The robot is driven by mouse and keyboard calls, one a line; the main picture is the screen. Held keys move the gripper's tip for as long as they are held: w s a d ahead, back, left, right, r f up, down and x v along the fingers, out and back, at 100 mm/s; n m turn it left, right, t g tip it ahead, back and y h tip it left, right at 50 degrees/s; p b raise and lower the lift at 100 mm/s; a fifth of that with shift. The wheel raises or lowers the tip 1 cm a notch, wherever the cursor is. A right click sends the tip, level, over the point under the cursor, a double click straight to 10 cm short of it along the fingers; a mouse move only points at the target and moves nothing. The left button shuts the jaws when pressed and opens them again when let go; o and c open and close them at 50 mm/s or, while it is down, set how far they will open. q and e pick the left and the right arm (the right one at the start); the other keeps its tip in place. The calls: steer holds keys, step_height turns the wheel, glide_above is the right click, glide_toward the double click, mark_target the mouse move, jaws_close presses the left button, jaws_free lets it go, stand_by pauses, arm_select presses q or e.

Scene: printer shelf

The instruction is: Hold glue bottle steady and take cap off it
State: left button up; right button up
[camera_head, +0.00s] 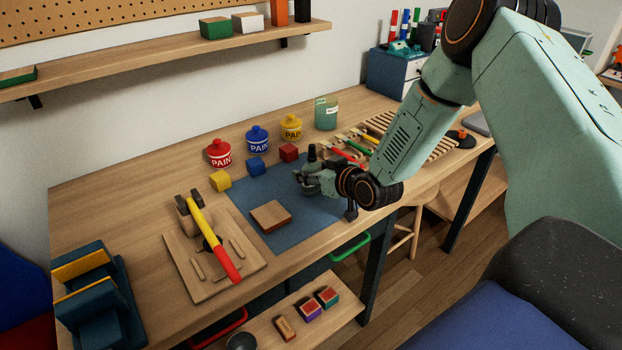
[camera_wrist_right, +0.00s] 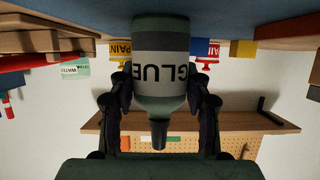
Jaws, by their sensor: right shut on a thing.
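The glue bottle (camera_head: 312,154) stands upright on the blue mat (camera_head: 322,213), a dark green bottle partly hidden by my right gripper. In the right wrist view, which is upside down, the bottle (camera_wrist_right: 160,50) shows its white GLUE label. The narrow dark cap (camera_wrist_right: 159,133) is on its tip. My right gripper (camera_head: 313,179) reaches in from the right, low by the mat. In the wrist view its fingers (camera_wrist_right: 160,88) are on both sides of the bottle, shut on its body below the cap. My left gripper is not in view.
Red (camera_head: 219,154), blue (camera_head: 257,139) and yellow (camera_head: 291,127) paint pots stand behind the mat, with small coloured blocks before them. A wooden block (camera_head: 271,216) lies on the mat. A hammer (camera_head: 213,237) lies on a board at left. A slatted rack (camera_head: 428,138) is at right.

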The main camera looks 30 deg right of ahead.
mark_target(311, 145)
steer(key=shift+s+a, duration=0.1)
steer(key=shift+s, duration=0.1)
steer(key=c, duration=0.3)
steer(key=shift+w+a+r, duration=0.1)
steer(key=shift+c, duration=1)
steer(key=shift+w, duration=0.1)
steer(key=shift+r, duration=0.3)
step_height(311, 145, up, 9)
steer(key=shift+r+p, duration=0.2)
steer(key=shift+p, duration=1.05)
steer(key=o, duration=0.8)
jaws_close()
